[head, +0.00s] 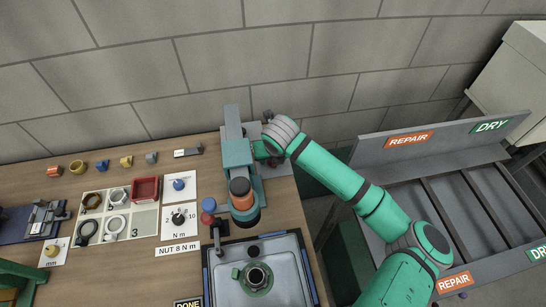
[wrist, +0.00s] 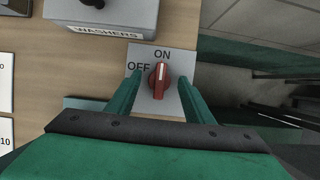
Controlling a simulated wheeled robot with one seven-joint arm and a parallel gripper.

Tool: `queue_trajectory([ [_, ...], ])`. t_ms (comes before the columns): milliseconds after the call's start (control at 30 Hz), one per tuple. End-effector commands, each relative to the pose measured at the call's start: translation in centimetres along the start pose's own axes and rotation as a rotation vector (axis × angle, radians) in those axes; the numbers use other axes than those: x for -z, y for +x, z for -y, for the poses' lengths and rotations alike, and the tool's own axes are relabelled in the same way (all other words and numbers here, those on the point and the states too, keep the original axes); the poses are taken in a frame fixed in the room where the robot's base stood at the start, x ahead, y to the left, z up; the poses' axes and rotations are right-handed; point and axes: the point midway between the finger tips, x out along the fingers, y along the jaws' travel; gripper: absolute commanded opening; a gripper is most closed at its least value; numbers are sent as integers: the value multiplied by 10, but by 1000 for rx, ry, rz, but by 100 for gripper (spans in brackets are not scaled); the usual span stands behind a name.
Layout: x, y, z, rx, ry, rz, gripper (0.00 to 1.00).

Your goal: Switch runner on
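A red rotary knob (wrist: 159,78) sits on a pale switch plate (wrist: 160,106) marked OFF at its upper left and ON above it. Its pale pointer line is turned upward, roughly toward ON. My gripper (wrist: 160,82) is open, with one green finger on each side of the knob and visible gaps between fingers and knob. In the head view my gripper (head: 263,149) is at the back right of the bench, partly hidden behind a teal and grey machine (head: 236,152). The knob cannot be made out there.
A grey box labelled WASHERS (wrist: 105,20) stands close above the plate. The upright machine with an orange band (head: 241,199) stands beside my gripper in the head view. The bench's right edge is close. REPAIR and DRY racks (head: 440,150) stand to the right.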

Motion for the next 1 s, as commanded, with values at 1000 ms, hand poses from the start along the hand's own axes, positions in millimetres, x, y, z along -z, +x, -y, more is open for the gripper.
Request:
queue_trajectory([
  [1000,0,-106,0,0,0,1,47],
])
